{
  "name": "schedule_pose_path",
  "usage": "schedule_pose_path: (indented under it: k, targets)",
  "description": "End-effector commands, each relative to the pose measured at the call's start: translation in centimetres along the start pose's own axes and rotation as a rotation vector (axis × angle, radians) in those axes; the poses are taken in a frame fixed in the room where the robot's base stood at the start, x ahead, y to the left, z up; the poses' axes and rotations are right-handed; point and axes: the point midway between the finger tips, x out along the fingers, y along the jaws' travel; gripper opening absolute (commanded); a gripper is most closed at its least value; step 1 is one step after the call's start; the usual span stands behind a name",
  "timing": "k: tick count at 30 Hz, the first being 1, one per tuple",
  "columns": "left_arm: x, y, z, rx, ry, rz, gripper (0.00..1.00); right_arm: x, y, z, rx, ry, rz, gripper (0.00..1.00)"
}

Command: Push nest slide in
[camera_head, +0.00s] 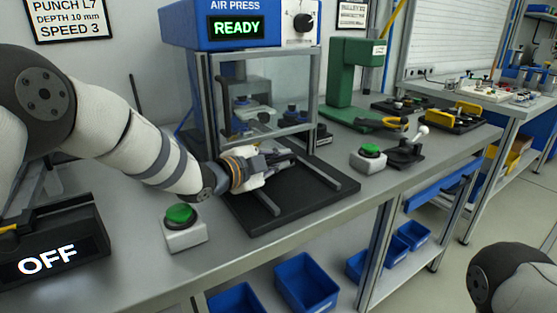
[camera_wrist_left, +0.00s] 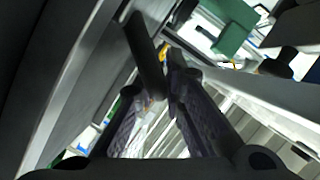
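The air press (camera_head: 255,25) stands at the back of the bench with a green READY display. Its black base plate (camera_head: 262,222) reaches out in front, with two grey rails (camera_head: 321,176) on it. A nest with dark and blue parts (camera_head: 292,112) shows behind the clear guard; I cannot make out the slide itself. My left gripper (camera_head: 286,160) is low over the plate in front of the press opening, fingers pointing right. In the left wrist view its fingers (camera_wrist_left: 160,85) converge and look shut, beside a dark bar (camera_wrist_left: 147,55). I see nothing clearly held. My right gripper is out of view.
A green-button box (camera_head: 183,230) stands left of the plate, and another (camera_head: 369,159) right of it. An OFF display box (camera_head: 52,255) is at the left front. A green machine (camera_head: 355,80) and a black lever fixture (camera_head: 405,155) stand to the right. Blue bins (camera_head: 305,282) are below.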

Motion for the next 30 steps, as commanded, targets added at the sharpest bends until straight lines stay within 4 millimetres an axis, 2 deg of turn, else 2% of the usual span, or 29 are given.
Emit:
schedule_pose_path:
  k: [1,2,3,10,13,17,21,24,30]
  targets:
    - [-0.1,-0.6,0.2,0.000,-0.004,-0.011,0.21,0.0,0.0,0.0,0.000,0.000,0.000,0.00]
    - [-0.1,-0.6,0.2,0.000,-0.004,-0.011,0.28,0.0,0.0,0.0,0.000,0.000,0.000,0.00]
    - [-0.1,-0.6,0.2,0.000,-0.003,-0.010,0.30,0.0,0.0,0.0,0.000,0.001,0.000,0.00]
    - [-0.1,-0.3,0.1,0.000,-0.001,-0.006,0.30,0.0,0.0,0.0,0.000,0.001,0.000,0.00]
    - [-0.6,-0.3,0.1,-0.001,-0.001,-0.005,0.30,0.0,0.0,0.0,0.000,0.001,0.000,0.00]
    - [-3.3,-0.3,0.1,-0.002,-0.003,-0.005,0.30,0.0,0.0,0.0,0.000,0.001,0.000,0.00]
    - [-7.3,-0.4,0.1,-0.003,-0.004,-0.007,0.30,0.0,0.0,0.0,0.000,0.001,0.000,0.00]
    - [-9.7,-0.4,0.1,-0.001,-0.003,-0.008,0.30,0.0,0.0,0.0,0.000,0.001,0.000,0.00]
    - [-11.9,-0.3,0.1,-0.001,-0.002,-0.008,0.30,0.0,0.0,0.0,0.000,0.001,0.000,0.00]
